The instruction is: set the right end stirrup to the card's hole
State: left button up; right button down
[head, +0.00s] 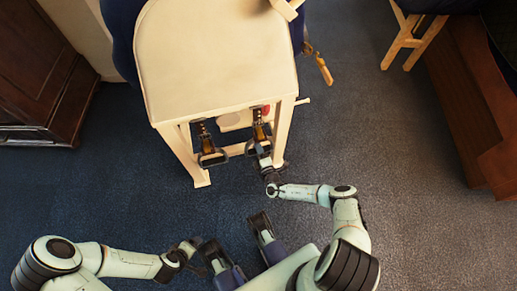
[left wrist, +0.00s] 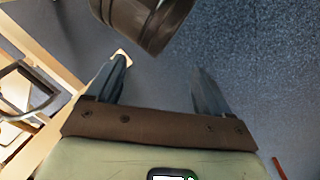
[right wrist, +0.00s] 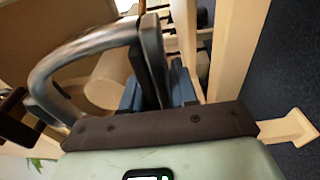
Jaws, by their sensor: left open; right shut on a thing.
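The right end stirrup (head: 264,146) hangs on a brown strap (head: 259,130) at the near end of the pale wooden stand (head: 215,60). My right gripper (head: 267,167) reaches up to it from below. In the right wrist view the fingers (right wrist: 160,85) are shut on a side of the grey metal stirrup (right wrist: 85,55). The other end stirrup (head: 212,158) hangs to its left and shows in the left wrist view (left wrist: 22,92). My left gripper (head: 193,243) is low, away from the stand; its fingers (left wrist: 158,85) are apart and empty. I cannot make out the card's hole.
The stand's near legs (head: 188,160) flank the two stirrups. Another strap (head: 320,65) hangs at the stand's right side. A dark wooden cabinet (head: 45,60) is at the left and brown wooden furniture (head: 475,95) at the right.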

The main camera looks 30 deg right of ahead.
jog(key=shift+r, duration=0.2)
pick_arm(q)
jog(key=shift+s+d+r, duration=0.1)
jog(key=shift+s, duration=0.05)
pick_arm(e)
jog(key=shift+f, duration=0.1)
jog(key=c, duration=1)
grip_release()
jog(key=shift+o, duration=0.2)
jog(key=shift+s, duration=0.1)
pick_arm(q)
jog(key=shift+g+h, duration=0.4)
jog(key=shift+g, duration=0.4)
jog(key=shift+s+d+r+p, duration=0.35)
jog(key=shift+s+r+p, duration=0.15)
jog(key=shift+s, duration=0.2)
jog(key=shift+s+d+r+p, duration=0.35)
jog(key=shift+s+r, duration=0.2)
jog(key=shift+s, duration=0.15)
jog(key=shift+s+d+r+p, duration=0.35)
jog(key=shift+s+r+p, duration=0.15)
jog(key=shift+s, duration=0.2)
pick_arm(e)
jog(key=s+a, duration=0.2)
jog(key=s, duration=1.1)
jog(key=shift+a, duration=0.1)
